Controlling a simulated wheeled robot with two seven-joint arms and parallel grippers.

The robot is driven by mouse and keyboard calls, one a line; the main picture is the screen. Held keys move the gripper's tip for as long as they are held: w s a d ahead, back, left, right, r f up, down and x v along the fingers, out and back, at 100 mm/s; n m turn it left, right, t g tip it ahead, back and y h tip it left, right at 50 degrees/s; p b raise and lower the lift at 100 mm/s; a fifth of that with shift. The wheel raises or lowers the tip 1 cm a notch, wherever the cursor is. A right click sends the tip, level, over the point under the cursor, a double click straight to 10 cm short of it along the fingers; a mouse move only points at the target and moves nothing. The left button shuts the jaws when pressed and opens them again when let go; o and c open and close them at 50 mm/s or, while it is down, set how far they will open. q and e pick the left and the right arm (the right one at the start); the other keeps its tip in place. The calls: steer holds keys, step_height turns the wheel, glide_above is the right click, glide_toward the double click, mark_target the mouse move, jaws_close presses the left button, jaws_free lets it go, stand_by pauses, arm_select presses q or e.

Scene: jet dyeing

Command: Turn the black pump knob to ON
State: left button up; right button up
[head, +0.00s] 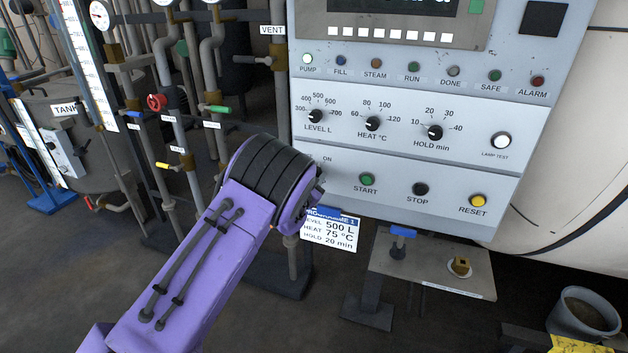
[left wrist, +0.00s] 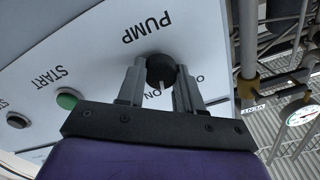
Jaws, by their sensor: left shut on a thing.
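The black pump knob (left wrist: 161,70) shows in the left wrist view on the pale panel, beside the upside-down word PUMP. My left gripper (left wrist: 160,82) has one finger on each side of it and is shut on it. A short pale mark on the knob's near side points toward the ON lettering (left wrist: 160,92); another label to the right is partly covered by a finger. In the head view my purple left arm hides the knob and fingertips; only the ON label (head: 327,159) shows beside it. My right gripper is not in view.
The control panel (head: 400,170) has a PUMP lamp (head: 307,58) that looks bright, three dials, and START (head: 367,179), STOP (head: 420,188) and RESET (head: 478,201) buttons. Pipes and valves stand left of my arm. A small table (head: 430,265) and a bucket (head: 585,313) stand below right.

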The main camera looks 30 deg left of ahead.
arm_select(q)
steer(key=shift+f+m+b, duration=0.1)
steer(key=shift+m+b, duration=1.1)
steer(key=shift+m, duration=0.9)
steer(key=o, duration=1)
steer(key=shift+o, duration=0.2)
steer(key=p+v, duration=0.1)
steer(key=v, duration=0.9)
steer(key=shift+s+p, duration=0.25)
steer(key=shift+p, duration=0.05)
